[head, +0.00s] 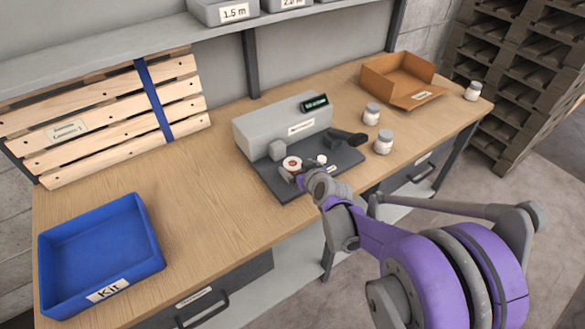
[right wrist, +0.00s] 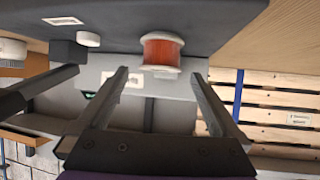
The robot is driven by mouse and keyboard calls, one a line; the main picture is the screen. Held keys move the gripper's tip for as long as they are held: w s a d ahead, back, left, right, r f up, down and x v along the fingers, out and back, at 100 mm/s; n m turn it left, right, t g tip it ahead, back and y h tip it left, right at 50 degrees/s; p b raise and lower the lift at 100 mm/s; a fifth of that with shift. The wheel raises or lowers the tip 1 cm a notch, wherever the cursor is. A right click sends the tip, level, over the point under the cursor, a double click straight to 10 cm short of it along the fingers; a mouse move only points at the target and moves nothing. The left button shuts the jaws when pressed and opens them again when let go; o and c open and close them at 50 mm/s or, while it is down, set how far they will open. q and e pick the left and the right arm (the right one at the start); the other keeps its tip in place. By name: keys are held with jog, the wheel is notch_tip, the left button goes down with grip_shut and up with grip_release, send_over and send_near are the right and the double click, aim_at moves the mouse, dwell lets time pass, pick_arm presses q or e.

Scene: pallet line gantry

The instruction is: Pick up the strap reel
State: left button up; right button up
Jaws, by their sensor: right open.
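The strap reel (head: 292,163) is a small spool with pale flanges, standing on the dark base plate of the grey bench machine. In the right wrist view the reel (right wrist: 162,52) shows its orange-red winding between two white flanges. My right gripper (head: 304,180) is at the front edge of that plate, close to the reel. In the right wrist view my right gripper (right wrist: 158,74) is open, its two fingers apart with nothing held between them. The reel appears just beyond the fingertips, between their lines. My left gripper is in neither view.
The grey machine (head: 285,125) stands behind the reel, with a black lever (head: 348,137) at right. White jars (head: 384,142) and a cardboard box (head: 398,80) are farther right. A blue Kit tray (head: 100,255) sits at left. The bench between tray and machine is clear.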

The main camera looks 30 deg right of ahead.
aim_at(293, 164)
jog(key=shift+x, duration=2.2)
jog(key=shift+f, duration=0.15)
